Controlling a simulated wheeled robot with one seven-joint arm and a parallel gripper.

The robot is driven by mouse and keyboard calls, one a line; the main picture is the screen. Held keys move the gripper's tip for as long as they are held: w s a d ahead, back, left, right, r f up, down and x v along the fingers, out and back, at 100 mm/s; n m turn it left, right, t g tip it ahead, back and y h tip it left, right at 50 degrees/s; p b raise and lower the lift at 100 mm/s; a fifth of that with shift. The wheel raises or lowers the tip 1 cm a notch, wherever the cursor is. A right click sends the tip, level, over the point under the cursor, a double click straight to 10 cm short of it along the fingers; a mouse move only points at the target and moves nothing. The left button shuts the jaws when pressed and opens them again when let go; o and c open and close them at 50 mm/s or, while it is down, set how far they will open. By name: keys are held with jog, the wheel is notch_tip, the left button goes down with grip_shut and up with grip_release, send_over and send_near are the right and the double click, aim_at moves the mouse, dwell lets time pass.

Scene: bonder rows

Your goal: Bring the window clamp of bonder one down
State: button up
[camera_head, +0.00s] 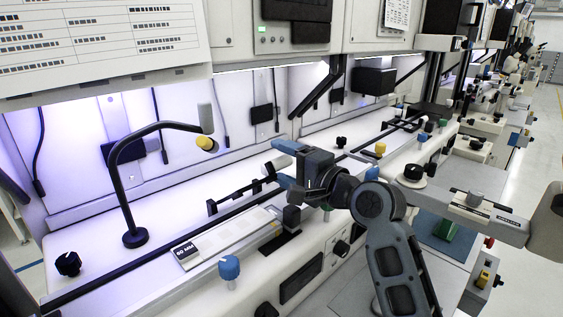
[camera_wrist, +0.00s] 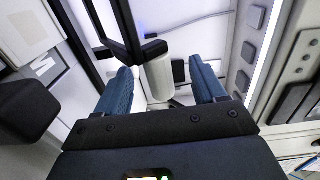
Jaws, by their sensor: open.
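A black lever arm (camera_head: 240,192) with a pale cylindrical handle (camera_head: 280,162) stands over the rail of the nearest bonder; it looks like the window clamp. How high its frame stands is hard to tell. My gripper (camera_head: 279,171) is at the handle, with blue fingers pointing to the left. In the wrist view my gripper (camera_wrist: 160,72) is open. The pale handle (camera_wrist: 159,80) lies between its two fingers, with gaps visible on both sides. A black bracket (camera_wrist: 137,35) joins the handle's far end.
A black curved lamp arm (camera_head: 122,185) rises from the deck at left. A blue knob (camera_head: 229,267) stands at the front and a black knob (camera_head: 68,263) at the left. A labelled white plate (camera_head: 230,237) lies along the rail. More machines continue at the back right.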

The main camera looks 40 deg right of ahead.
jog(key=shift+s+r, duration=0.1)
jog(key=shift+s, duration=3)
jog(key=shift+s, duration=0.1)
jog(key=s+b, duration=0.1)
jog(key=s, duration=0.7)
jog(key=s+a+f+n+g+h, duration=0.1)
jog(key=s+a+f+n, duration=0.1)
jog(key=s+a+f, duration=0.35)
jog(key=s+a+f+n+g+h, duration=0.1)
jog(key=s+a+f+n+g, duration=0.15)
jog(key=f, duration=0.55)
jog(key=s+a+n+y, duration=0.1)
jog(key=s+a+n, duration=0.3)
jog(key=s+n, duration=0.2)
jog(key=s+a+f+n+y, duration=0.1)
jog(key=s+a+n, duration=0.4)
jog(key=s, duration=0.6)
jog(key=shift+s+f+n+t, duration=0.15)
jog(key=shift+f+n+t, duration=0.15)
jog(key=shift+n, duration=0.95)
jog(key=shift+a, duration=0.1)
